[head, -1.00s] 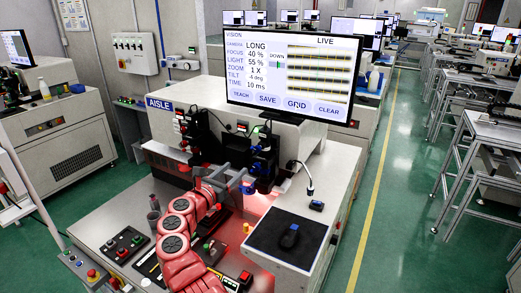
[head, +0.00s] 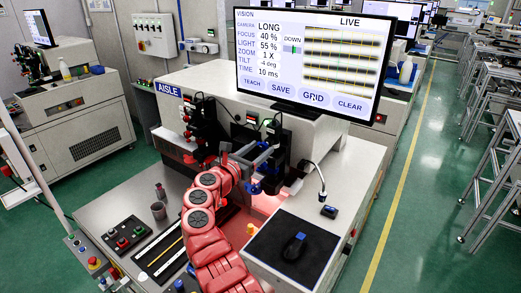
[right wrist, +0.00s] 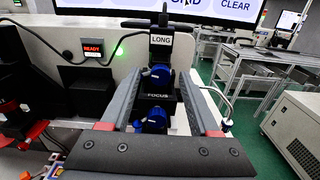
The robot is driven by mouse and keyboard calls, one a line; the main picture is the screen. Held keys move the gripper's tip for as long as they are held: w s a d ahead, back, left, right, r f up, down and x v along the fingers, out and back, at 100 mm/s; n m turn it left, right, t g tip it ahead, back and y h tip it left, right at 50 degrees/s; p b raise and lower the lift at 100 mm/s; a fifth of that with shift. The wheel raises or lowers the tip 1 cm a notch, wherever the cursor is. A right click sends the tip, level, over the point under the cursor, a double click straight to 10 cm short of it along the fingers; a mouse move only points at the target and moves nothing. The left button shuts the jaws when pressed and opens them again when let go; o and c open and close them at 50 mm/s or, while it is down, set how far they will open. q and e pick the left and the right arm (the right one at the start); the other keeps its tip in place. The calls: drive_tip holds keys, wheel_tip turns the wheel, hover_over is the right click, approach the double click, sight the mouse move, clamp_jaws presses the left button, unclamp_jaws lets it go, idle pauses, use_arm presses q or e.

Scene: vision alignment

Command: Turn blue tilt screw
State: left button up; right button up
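The LONG camera unit stands on the machine, its label plate (right wrist: 160,40) at the top in the right wrist view. It carries an upper blue knob (right wrist: 157,76) above the FOCUS label and a lower blue knob (right wrist: 155,118) below it. No tilt label is readable, so I cannot tell which is the tilt screw. My right gripper (right wrist: 161,85) is open, its grey fingers on either side of the knobs; contact cannot be told. In the head view, my right gripper (head: 255,157) is at the camera unit, near blue parts (head: 254,188). My left gripper is out of view.
The monitor (head: 315,60) reads LONG, TILT -4 deg, with striped live bands. A black pad with a mouse (head: 293,246) lies at the right front. A cable hangs right of the camera unit.

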drive_tip(key=shift+d, duration=0.1)
clamp_jaws()
drive_tip(key=shift+f, duration=0.1)
drive_tip(key=shift+f+m+b, duration=0.1)
drive_tip(key=shift+m+b, duration=0.4)
drive_tip(key=shift+b, duration=0.25)
drive_tip(key=m+b, duration=1.2)
drive_tip(key=b, duration=0.3)
drive_tip(key=shift+w+f, duration=0.1)
drive_tip(key=shift+m+b, duration=0.6)
drive_tip(key=shift+b, duration=0.3)
drive_tip(key=shift+r+m+b, duration=0.25)
drive_tip(key=shift+m+b, duration=0.4)
drive_tip(key=shift+m, duration=0.15)
